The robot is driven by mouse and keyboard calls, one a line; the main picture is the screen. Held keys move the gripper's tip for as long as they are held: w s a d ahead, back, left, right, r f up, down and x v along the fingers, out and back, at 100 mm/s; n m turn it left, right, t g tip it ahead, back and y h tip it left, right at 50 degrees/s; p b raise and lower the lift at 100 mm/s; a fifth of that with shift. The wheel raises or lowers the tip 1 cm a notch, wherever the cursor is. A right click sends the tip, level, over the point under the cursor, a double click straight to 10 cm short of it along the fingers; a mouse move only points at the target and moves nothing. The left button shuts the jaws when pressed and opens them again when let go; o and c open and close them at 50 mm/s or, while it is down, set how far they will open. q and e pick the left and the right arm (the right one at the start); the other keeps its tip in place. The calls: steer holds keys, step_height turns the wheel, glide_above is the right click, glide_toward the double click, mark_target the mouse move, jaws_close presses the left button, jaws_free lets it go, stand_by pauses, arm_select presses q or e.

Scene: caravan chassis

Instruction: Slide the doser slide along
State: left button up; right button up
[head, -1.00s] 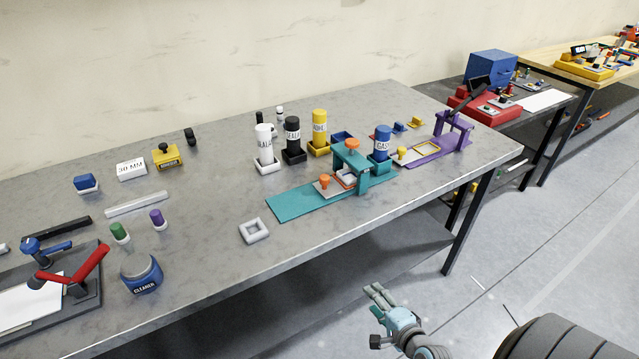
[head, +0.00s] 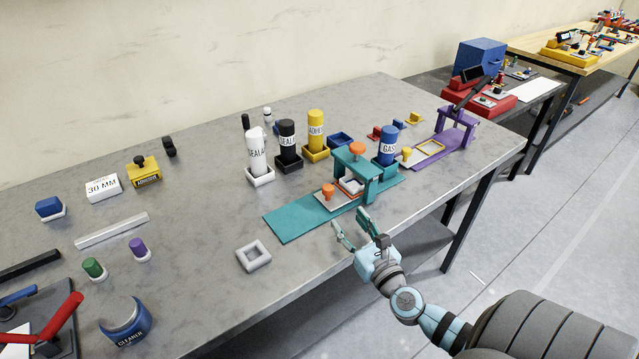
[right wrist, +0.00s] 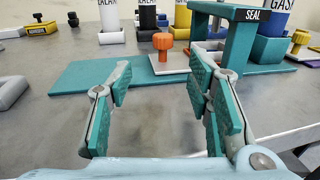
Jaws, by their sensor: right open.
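The teal doser has a flat base (head: 292,221) and a bridge (head: 362,172) with an orange knob (head: 357,148) on top. Its slide (head: 336,202), a pale plate with an upright orange knob (head: 328,191), lies on the base and runs under the bridge. My right gripper (head: 349,224) is open and empty at the bench's front edge, in front of the doser and apart from it. In the right wrist view the slide's orange knob (right wrist: 163,43) shows beyond and between the open fingers. The slide's far part is partly hidden by the bridge. My left gripper is out of view.
A purple doser (head: 455,130) with a yellow knob stands to the right. Labelled bottles, including a blue one (head: 387,145) and a white one (head: 257,155), stand behind the teal doser. A white square frame (head: 253,256) lies to its left. The bench between them is clear.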

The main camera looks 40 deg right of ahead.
mark_target(331, 193)
steer(key=x, duration=0.4)
steer(key=shift+w+d+r, duration=0.1)
steer(key=shift+d+r, duration=0.15)
steer(key=shift+r, duration=0.1)
steer(key=x, duration=0.5)
steer(key=b+x, duration=0.1)
steer(key=x, duration=0.2)
steer(key=shift+f, duration=0.3)
steer(key=shift+w+r, duration=0.1)
steer(key=shift+w, duration=0.3)
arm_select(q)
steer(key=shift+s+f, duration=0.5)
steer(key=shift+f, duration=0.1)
arm_select(e)
steer(key=shift+d, duration=0.1)
jaws_close()
